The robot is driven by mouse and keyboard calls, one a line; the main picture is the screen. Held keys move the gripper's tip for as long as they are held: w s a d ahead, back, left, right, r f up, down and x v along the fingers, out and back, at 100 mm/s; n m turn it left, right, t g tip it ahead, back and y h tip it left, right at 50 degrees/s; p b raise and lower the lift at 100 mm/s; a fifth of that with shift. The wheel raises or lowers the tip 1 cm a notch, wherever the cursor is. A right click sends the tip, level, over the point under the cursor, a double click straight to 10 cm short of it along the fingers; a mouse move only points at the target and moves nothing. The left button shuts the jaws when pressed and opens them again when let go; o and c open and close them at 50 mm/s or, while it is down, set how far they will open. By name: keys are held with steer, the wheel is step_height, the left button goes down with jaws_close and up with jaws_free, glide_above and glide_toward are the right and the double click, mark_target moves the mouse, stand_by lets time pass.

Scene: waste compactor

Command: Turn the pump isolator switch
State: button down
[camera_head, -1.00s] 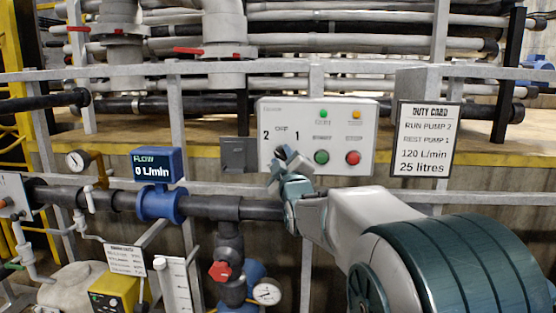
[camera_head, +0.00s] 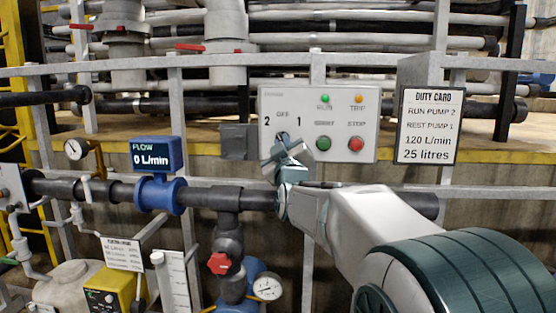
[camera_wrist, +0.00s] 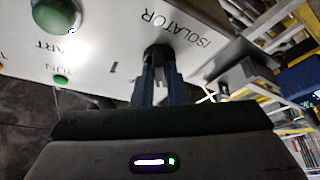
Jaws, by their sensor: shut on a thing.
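The white control panel (camera_head: 350,110) is fixed on the grey rail and carries the isolator switch (camera_head: 283,136), with marks 2, OFF and 1 around it. My gripper (camera_head: 285,150) is at the switch and covers much of it in the head view. In the wrist view, the gripper fingers (camera_wrist: 160,82) are shut on the dark switch knob (camera_wrist: 158,54), below the upside-down word ISOLATOR. The exact direction of the knob is hard to tell, as the fingers hide it.
The green start button (camera_head: 323,143) and red stop button (camera_head: 356,144) sit right of the switch. A duty card (camera_head: 429,125) reads RUN PUMP 2, REST PUMP 1, 120 L/min. The blue flow meter (camera_head: 155,157) reads 0 L/min. Pipes run below the panel.

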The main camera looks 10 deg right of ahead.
steer(key=shift+w+a+f+m+h+b, duration=0.15)
steer(key=shift+m+h+b, duration=0.6)
steer(key=shift+m, duration=0.8)
steer(key=shift+s+f+m+h+b, duration=0.1)
steer(key=shift+m+h+b, duration=0.65)
steer(key=shift+m, duration=0.75)
steer(key=shift+w+a+f+m+h+b, duration=0.15)
steer(key=shift+m+h+b, duration=0.6)
steer(key=shift+m, duration=0.8)
steer(key=shift+m+h, duration=0.3)
steer(key=shift+h, duration=0.05)
steer(key=c, duration=1.5)
jaws_free()
steer(key=shift+a, duration=0.1)
steer(key=shift+o, duration=0.2)
steer(key=shift+d+r, duration=0.2)
